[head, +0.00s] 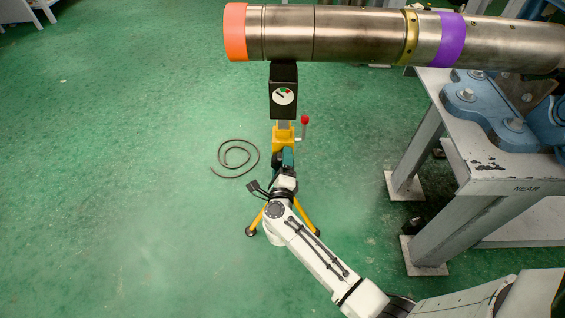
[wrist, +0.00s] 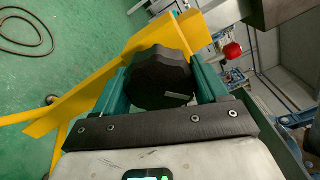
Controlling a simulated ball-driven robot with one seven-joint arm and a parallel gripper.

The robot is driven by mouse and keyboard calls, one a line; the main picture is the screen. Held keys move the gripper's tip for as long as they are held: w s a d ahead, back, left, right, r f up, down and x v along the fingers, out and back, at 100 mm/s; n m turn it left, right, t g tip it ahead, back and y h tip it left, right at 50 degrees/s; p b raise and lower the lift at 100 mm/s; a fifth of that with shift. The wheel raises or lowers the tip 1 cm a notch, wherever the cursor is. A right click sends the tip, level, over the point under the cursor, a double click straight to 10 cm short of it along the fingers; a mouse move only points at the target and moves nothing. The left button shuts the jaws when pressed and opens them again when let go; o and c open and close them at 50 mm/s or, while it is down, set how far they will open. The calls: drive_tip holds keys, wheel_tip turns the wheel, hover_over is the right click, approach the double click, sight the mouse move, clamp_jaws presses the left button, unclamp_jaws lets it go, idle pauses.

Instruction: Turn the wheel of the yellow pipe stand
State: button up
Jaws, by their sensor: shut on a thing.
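The yellow pipe stand (head: 284,135) stands on the green floor under the left end of a long steel pipe (head: 350,35). A black box with a round dial (head: 284,97) sits at its top, just below the pipe. In the wrist view, the black wheel (wrist: 160,78) sits in front of the yellow frame (wrist: 85,95) of the stand. My gripper (wrist: 160,85) has its two green fingers on either side of the wheel and is shut on it. In the head view, my gripper (head: 288,160) covers the wheel.
A red-knobbed lever (head: 304,121) sticks up at the stand's right side. A dark coiled cable (head: 235,157) lies on the floor to the left. A grey steel table (head: 480,165) with blue clamps (head: 480,100) stands at right. The floor at left is mostly clear.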

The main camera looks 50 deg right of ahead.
drive_tip(key=shift+a, duration=0.15)
drive_tip(key=o, duration=1)
drive_tip(key=shift+o, duration=0.2)
drive_tip(key=p+v, duration=0.1)
drive_tip(key=v, duration=0.9)
drive_tip(key=shift+s+a+p, duration=0.25)
drive_tip(key=shift+p, duration=0.15)
